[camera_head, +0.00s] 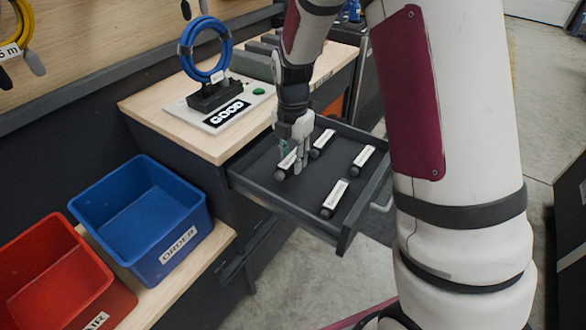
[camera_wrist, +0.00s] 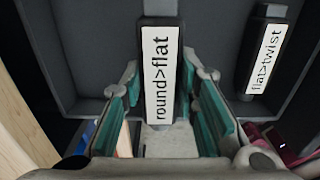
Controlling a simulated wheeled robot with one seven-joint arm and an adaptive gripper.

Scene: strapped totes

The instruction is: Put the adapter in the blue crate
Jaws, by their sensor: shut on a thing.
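My gripper (camera_head: 297,155) is down inside the open drawer, shut on a dark adapter with a white label reading "round>flat" (camera_wrist: 160,75). In the head view this adapter (camera_head: 287,160) shows partly beside the fingers at the drawer's left. The blue crate (camera_head: 150,262), labelled "ORDER", stands empty on a wooden shelf, to the left of and apart from the gripper.
The drawer (camera_head: 270,204) holds other labelled adapters: one close right of my gripper (camera_head: 322,142), one at right (camera_head: 362,160), one near the front (camera_head: 335,197). A red crate (camera_head: 60,275) sits left of the blue one. A blue cable coil (camera_head: 184,48) stands on the bench above.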

